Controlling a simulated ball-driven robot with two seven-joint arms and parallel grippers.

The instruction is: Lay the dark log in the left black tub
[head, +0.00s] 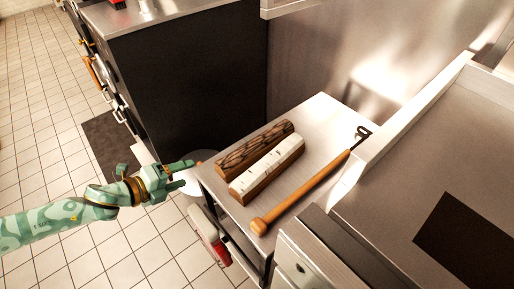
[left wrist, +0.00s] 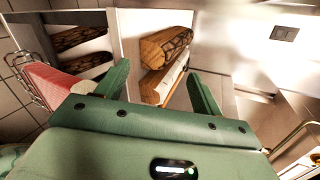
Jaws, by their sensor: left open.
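The dark log (head: 255,146), with cracked brown-black bark, lies on a small metal table (head: 318,108). It lies alongside a white-barked log (head: 268,170), close to it. My left gripper (head: 188,174) is open and empty, just off the table's left edge and apart from the logs. In the left wrist view the dark log (left wrist: 172,44) shows end-on beyond the open fingers of the left gripper (left wrist: 159,72), with the pale log (left wrist: 174,80) beside it. My right gripper is not in view. I cannot make out a black tub in either view.
A wooden-handled tool (head: 305,192) lies along the table's right side. A red and white object (head: 214,240) hangs at the table's near-left side. A dark cabinet (head: 190,80) stands behind, and a steel counter (head: 400,180) stands right. Tiled floor at left is open.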

